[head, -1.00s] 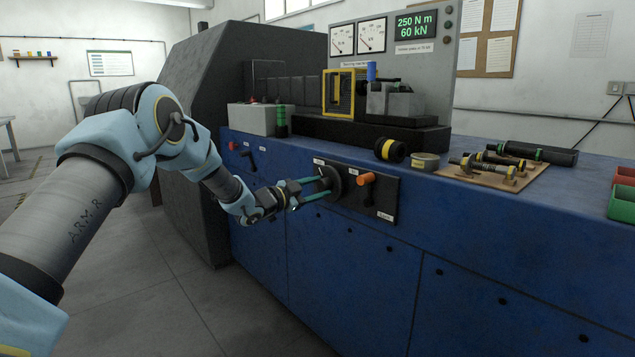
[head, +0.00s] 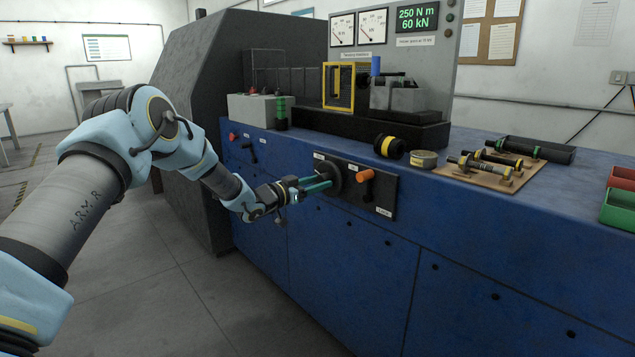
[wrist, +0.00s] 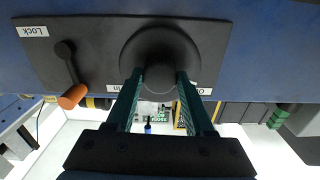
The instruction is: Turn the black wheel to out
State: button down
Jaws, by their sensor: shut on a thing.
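The black wheel (head: 336,174) is a round disc with a hub on a dark panel on the blue machine front. In the wrist view the wheel (wrist: 160,42) fills the upper middle, seen upside down. My gripper (wrist: 159,78) has its two green fingers shut on the hub of the wheel, one on each side. In the head view my gripper (head: 322,184) reaches the wheel from the left. A white label (wrist: 204,91), partly hidden by a finger, seems to begin with "O". An "In" label (wrist: 50,99) is on the other side.
An orange-handled lever (head: 365,175) sits right beside the wheel, with a "Lock" label (wrist: 32,31) near it. Above stands the machine bed with a yellow frame (head: 339,86). A black-yellow roll (head: 388,147) and a tin (head: 423,159) stand on the blue top.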

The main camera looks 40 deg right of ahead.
jog(key=shift+a+f, duration=0.1)
jog(key=shift+f, duration=0.05)
jog(key=shift+c, duration=1.4)
grip_release()
jog(key=a, duration=1)
jog(key=shift+w+a, duration=0.35)
jog(key=shift+w, duration=0.1)
